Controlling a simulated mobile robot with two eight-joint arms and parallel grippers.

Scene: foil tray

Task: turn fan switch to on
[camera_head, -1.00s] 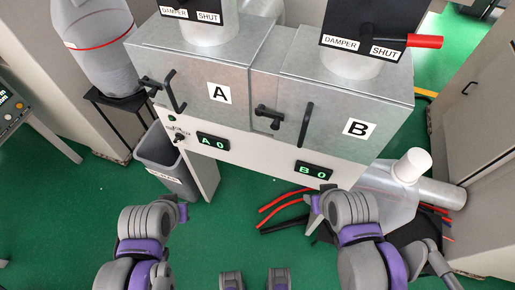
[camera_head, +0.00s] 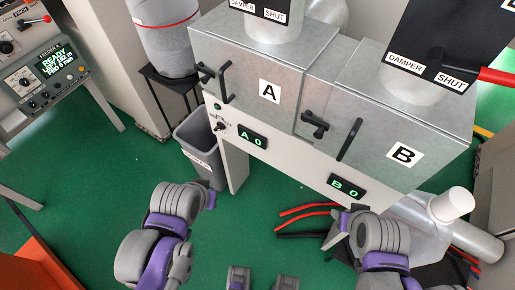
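The machine front below hopper doors A and B carries a small dark knob (camera_head: 220,126) with tiny lettering beside it, left of the green A 0 display (camera_head: 252,139). The lettering is too small to read, so I cannot tell for sure that it is the fan switch or how it is set. A small green lamp (camera_head: 217,106) sits above it. My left gripper (camera_head: 210,196) is low, in front of the machine's left leg, apart from the knob. My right gripper (camera_head: 338,228) is below the B 0 display (camera_head: 346,188). The finger gaps are not clear on either.
A grey bin (camera_head: 199,152) stands left of the machine leg. A feeder console (camera_head: 45,75) with a lit READY screen is at the left. Red and black hoses (camera_head: 300,218) lie on the green floor at the right. An orange surface (camera_head: 30,262) is at lower left.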

